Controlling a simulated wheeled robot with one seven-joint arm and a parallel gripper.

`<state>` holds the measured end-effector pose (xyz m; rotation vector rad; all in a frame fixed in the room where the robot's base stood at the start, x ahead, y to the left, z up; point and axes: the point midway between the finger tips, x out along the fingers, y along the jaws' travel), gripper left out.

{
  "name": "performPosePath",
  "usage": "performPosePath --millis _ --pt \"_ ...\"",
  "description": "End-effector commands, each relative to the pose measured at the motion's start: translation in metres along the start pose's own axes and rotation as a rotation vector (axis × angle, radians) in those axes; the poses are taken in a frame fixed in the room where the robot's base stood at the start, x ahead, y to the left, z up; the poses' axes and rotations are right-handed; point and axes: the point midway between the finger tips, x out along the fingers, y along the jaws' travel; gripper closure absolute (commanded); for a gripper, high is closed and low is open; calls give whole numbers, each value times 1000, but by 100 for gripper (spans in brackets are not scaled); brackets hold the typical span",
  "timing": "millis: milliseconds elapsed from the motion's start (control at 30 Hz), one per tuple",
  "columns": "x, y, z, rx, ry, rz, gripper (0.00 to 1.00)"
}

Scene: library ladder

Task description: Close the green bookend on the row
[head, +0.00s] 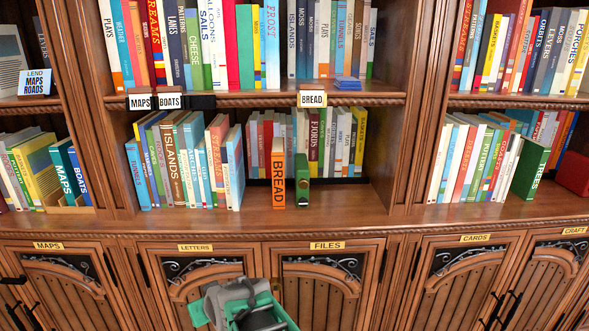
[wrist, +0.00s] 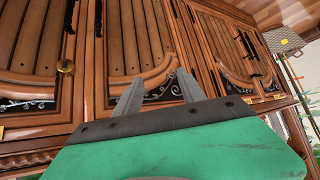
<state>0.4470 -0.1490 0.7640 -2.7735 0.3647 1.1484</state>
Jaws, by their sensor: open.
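A small dark green block, which looks like the green bookend (head: 302,180), stands on the lower middle shelf. It is just right of an upright orange book marked BREAD (head: 278,180). A row of books (head: 185,160) stands to the left, with a gap between its right end and the orange book. My gripper (wrist: 160,88) is open and empty in the wrist view, its two grey fingers apart in front of the cabinet doors. In the head view my green and grey arm end is low at the bottom, well below the bookend; its fingertips are not clear there.
A back row of books (head: 343,140) stands behind the bookend. The shelf board (head: 345,197) right of the bookend is bare. Wooden uprights (head: 417,110) bound the bay. Cabinet doors (head: 320,290) with dark handles lie below. A BREAD label (head: 312,98) hangs on the shelf edge above.

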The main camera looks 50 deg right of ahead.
Motion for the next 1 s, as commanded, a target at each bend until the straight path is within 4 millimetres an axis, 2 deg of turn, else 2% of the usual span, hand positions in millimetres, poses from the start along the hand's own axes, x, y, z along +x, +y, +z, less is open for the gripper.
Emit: performPosePath --millis 33,67,100,200,300,400,467,800,1000 --pt "-25 50 -47 64 132 78 53" --pt "-34 77 -67 91 219 125 53" --pt "-50 114 -88 123 329 191 53" --pt "-98 192 -118 178 552 358 53" --pt "-139 242 -127 206 694 488 53" --pt "-157 263 -127 214 758 550 53" --pt "-157 268 -129 214 771 559 53" --pt "-121 300 -164 214 769 557 53" --pt "-114 307 -172 213 770 559 53"
